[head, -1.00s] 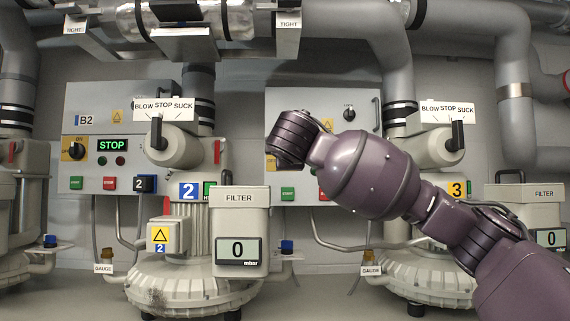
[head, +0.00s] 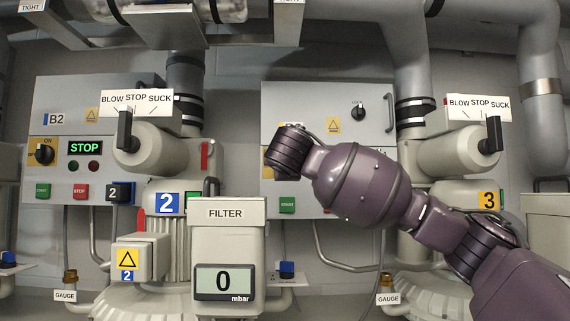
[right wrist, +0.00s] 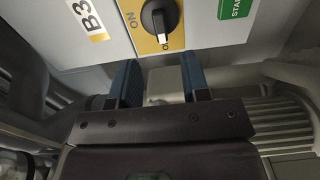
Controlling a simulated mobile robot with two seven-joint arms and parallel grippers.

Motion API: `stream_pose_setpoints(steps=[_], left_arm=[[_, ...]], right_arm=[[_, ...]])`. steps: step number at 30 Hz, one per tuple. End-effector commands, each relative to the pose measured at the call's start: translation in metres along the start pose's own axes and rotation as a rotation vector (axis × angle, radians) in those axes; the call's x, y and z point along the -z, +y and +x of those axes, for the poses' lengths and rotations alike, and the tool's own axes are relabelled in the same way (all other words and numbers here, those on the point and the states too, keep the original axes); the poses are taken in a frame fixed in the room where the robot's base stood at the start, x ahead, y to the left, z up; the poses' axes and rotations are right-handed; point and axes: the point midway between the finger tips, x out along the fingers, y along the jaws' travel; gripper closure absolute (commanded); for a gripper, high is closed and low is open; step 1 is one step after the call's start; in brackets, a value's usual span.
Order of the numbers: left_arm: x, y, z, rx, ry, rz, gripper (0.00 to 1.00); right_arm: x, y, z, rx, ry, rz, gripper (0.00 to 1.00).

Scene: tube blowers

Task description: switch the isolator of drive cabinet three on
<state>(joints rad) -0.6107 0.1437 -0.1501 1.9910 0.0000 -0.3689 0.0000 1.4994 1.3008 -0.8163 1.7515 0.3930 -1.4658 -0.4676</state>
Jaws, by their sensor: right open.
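Drive cabinet three (head: 345,98) is the grey box behind my right arm in the head view. Its B3 label (right wrist: 90,17) shows in the right wrist view. There its isolator (right wrist: 158,18) is a black rotary knob on a yellow plate, with ON at its left. The knob's white mark points down in the picture, toward a partly seen label starting with O. My right gripper (right wrist: 158,82) is open and empty, its two blue fingers apart, just below the knob in the picture. In the head view my arm hides the isolator and the fingers. My left gripper is out of view.
Cabinet three carries a green START button (head: 287,205) and a lock switch (head: 358,111). Cabinet B2 (head: 60,95) stands at the left. A filter (head: 225,230) reading 0 mbar stands in front. Blower three (head: 455,145) and grey pipes are at the right.

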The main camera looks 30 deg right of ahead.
Motion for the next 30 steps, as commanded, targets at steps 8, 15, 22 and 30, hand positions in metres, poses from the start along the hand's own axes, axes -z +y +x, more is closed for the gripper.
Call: stream_pose_setpoints(steps=[8, 15, 22, 30], left_arm=[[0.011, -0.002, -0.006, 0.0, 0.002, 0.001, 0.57], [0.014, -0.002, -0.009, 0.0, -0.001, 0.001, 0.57], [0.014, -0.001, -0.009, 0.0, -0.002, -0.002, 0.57], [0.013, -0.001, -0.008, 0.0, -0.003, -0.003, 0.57]], right_arm=[[0.0, 0.002, 0.048, 0.001, -0.002, 0.0, 0.57], [0.0, 0.002, 0.073, 0.0, -0.001, 0.001, 0.57], [0.0, 0.0, 0.079, -0.001, 0.0, 0.0, 0.57], [0.0, 0.0, 0.079, -0.001, 0.0, 0.0, 0.73]])
